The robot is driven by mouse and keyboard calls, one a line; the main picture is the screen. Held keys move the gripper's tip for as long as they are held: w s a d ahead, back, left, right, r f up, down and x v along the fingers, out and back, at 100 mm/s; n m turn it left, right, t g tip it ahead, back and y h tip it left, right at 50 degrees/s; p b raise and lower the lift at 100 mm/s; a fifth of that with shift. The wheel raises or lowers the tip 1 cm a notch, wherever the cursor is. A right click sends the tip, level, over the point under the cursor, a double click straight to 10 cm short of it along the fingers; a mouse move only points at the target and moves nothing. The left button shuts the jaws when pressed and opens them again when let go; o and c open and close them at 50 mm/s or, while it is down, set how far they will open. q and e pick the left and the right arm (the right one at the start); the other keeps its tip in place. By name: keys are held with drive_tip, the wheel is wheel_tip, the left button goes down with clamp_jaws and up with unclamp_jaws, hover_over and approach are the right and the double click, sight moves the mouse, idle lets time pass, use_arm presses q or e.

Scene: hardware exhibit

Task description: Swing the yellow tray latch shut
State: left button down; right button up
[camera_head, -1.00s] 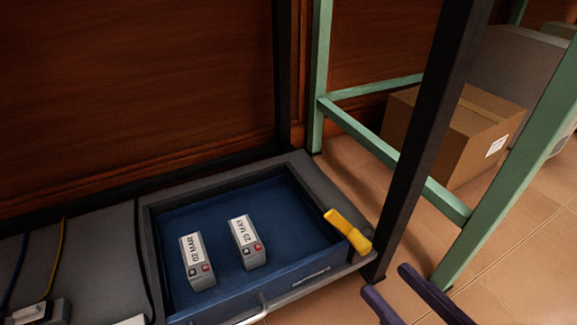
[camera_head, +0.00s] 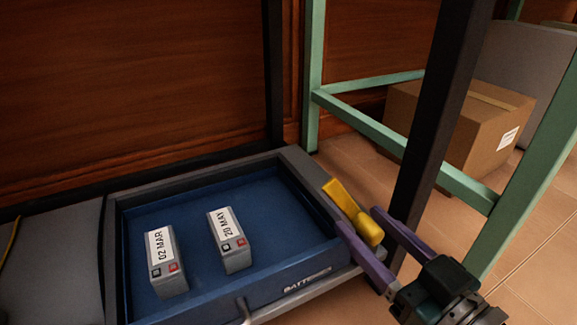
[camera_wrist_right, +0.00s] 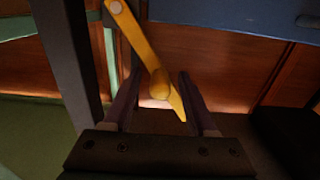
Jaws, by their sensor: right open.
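The yellow latch (camera_head: 348,205) sits at the right front corner of the blue battery tray (camera_head: 290,272), angled from upper left to lower right. Its rounded knob end is at the lower right. My right gripper (camera_head: 358,218) is open, with one purple finger on each side of the knob end. In the right wrist view the latch (camera_wrist_right: 146,50) reaches down between the two fingers of the gripper (camera_wrist_right: 159,82). I cannot tell whether a finger touches it. My left gripper is not in view.
Two labelled batteries, one marked 02 MAR (camera_head: 165,262) and one marked 20 MAY (camera_head: 229,241), stand in the tray. A dark post (camera_head: 440,120) rises close behind the right gripper. A green frame (camera_head: 400,147) and a cardboard box (camera_head: 455,125) are farther right.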

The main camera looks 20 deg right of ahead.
drive_tip(key=shift+w, duration=0.2)
drive_tip(key=shift+a, duration=0.1)
clamp_jaws()
idle(1.3)
